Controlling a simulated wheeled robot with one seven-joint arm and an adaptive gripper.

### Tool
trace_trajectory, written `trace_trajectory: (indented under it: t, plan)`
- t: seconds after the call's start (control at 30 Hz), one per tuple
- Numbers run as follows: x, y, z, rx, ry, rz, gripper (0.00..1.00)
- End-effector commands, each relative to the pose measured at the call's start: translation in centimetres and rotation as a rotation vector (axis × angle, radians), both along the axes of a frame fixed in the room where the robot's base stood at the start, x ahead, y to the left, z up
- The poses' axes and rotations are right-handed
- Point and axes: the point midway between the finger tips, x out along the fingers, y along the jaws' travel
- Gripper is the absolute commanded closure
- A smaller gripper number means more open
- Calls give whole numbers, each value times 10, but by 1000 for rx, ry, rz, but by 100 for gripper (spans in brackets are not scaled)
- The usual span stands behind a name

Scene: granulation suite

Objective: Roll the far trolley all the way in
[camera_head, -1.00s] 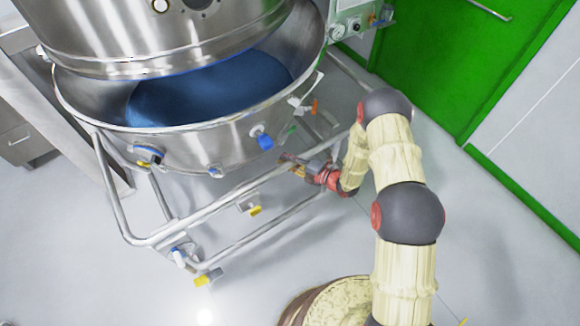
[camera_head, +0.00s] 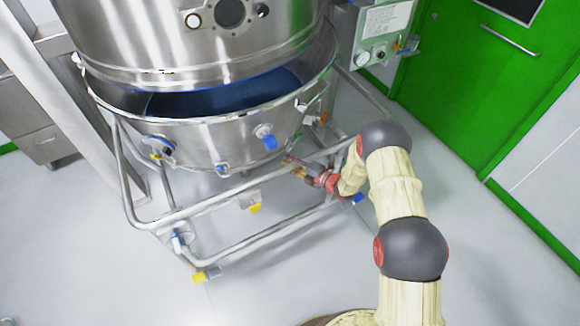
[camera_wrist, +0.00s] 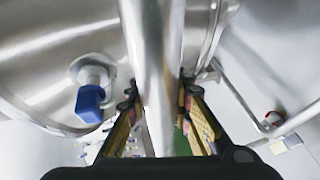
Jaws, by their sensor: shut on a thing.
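The trolley (camera_head: 205,137) is a wide steel bowl on a tubular frame with wheels, blue inside. It stands largely beneath a large steel vessel (camera_head: 150,45), with a gap showing blue between bowl rim and vessel. My gripper (camera_head: 297,166) is at the trolley's front push rail (camera_head: 225,193), right of its middle. In the wrist view, the rail (camera_wrist: 155,60) runs upright between my two fingers, which are shut on it. A blue knob (camera_wrist: 90,102) on the bowl shows left of the rail. The far wheels are hidden.
A control box (camera_head: 380,35) with a gauge is right of the vessel, near a green door (camera_head: 455,80). A steel column (camera_head: 65,100) and a cabinet (camera_head: 45,145) stand on the left. The pale floor (camera_head: 300,270) in front is largely clear.

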Motion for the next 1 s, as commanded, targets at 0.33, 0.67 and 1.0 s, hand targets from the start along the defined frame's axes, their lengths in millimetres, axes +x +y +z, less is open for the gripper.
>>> trace_trajectory:
  t: [0.33,0.67,1.0]
  plan:
    - [22,7,17,12,-28,-5,100]
    - [26,9,17,12,-29,-7,100]
    - [26,8,17,12,-30,-7,100]
